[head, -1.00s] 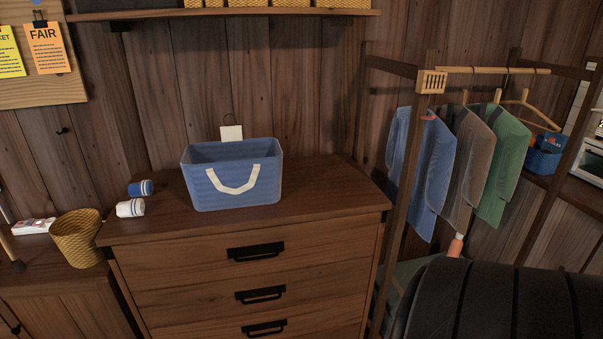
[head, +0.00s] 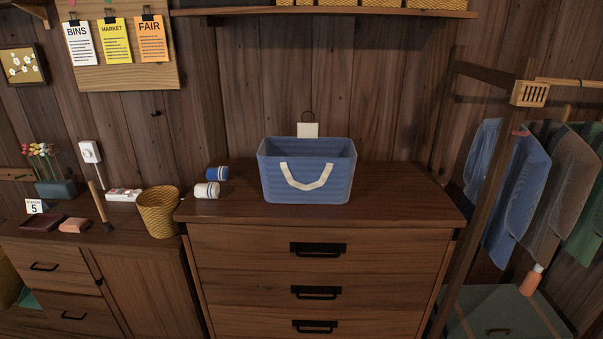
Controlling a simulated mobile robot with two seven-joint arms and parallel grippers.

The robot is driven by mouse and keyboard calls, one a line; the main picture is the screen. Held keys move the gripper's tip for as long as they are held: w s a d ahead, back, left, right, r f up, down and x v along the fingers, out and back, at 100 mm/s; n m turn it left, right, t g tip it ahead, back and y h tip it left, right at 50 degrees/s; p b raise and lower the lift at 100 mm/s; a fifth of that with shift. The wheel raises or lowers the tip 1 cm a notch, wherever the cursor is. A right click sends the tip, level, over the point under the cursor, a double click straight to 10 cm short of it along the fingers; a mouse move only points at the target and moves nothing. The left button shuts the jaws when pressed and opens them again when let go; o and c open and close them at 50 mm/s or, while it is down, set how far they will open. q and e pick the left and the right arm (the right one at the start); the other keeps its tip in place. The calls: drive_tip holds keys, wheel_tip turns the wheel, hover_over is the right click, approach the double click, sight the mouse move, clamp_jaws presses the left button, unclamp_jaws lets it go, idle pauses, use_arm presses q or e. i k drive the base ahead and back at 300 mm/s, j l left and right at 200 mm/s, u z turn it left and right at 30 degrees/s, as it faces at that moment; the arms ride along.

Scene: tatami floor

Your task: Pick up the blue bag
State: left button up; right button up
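The blue bag (head: 307,195) stands upright on top of the wooden dresser (head: 400,205), near the middle of the head view. It is open at the top, and a white strap handle (head: 306,184) hangs in a curve on its front. The inside of the bag is mostly hidden by its front wall. Neither of my grippers is in view.
A blue roll (head: 217,173) and a white roll (head: 207,190) lie left of the bag. A woven basket (head: 158,215) stands on the lower cabinet at left. A clothes rack (head: 487,190) stands right of the dresser. The dresser top right of the bag is clear.

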sight(307, 168)
drive_tip(key=i+l+u, duration=0.1)
drive_tip(key=i+u, duration=0.15)
drive_tip(key=i, duration=0.3)
drive_tip(key=i+l+u, duration=0.25)
drive_tip(key=i, duration=0.3)
drive_tip(key=j, duration=0.1)
